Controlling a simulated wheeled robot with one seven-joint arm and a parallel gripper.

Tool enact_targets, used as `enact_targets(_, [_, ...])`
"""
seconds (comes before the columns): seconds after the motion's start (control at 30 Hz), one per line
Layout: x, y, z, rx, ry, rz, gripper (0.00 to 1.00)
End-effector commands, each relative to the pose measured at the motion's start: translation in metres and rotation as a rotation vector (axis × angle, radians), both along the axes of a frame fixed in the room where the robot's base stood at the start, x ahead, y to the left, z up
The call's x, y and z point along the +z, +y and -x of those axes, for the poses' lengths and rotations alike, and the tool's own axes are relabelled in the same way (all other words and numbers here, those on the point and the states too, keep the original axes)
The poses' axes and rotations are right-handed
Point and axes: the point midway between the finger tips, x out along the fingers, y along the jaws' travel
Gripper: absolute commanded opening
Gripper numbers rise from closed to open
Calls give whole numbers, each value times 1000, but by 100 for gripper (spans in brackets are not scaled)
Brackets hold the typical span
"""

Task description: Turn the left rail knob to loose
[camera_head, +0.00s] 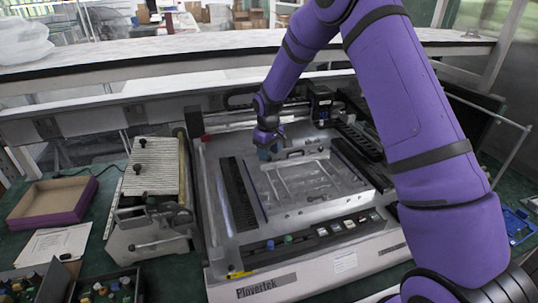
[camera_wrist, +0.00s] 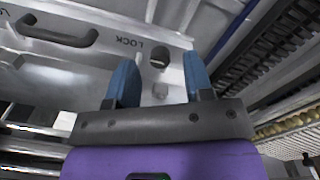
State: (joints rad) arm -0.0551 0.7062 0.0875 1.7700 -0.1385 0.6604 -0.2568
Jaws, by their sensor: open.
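My gripper (camera_wrist: 157,75) shows in the wrist view with two blue fingers apart and nothing held between them. A small grey knob-like part (camera_wrist: 159,57) with a dark face shows between the fingertips, beside the upside-down word LOCK on a metal plate (camera_wrist: 110,58). I cannot tell how the knob is turned, or whether the fingers touch it. In the head view my gripper (camera_head: 268,148) is low over the back left of the machine's metal frame (camera_head: 300,157); the knob is hidden there.
A dark handle (camera_wrist: 55,30) is on the plate, left of the fingers. Black slotted strips (camera_wrist: 275,55) run along the right. The Plovertek machine (camera_head: 262,285) has front buttons (camera_head: 335,227). A ribbed fixture (camera_head: 152,168) and an open box (camera_head: 52,200) stand to its left. A shelf (camera_head: 150,50) crosses behind.

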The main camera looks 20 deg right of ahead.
Motion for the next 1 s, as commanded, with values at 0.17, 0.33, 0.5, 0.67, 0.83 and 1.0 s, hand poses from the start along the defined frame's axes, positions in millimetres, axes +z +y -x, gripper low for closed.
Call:
enact_targets(0.17, [34, 1, 0, 0, -4, 0, 48])
enact_targets(0.33, [65, 1, 1, 0, -3, 1, 48])
enact_targets(0.5, [86, 2, 1, -1, -2, 0, 48])
enact_targets(0.67, [94, 2, 1, -1, 0, 0, 48])
enact_targets(0.83, [95, 2, 1, 0, 0, 0, 48])
enact_targets(1.0, [96, 2, 2, -1, 0, 0, 48])
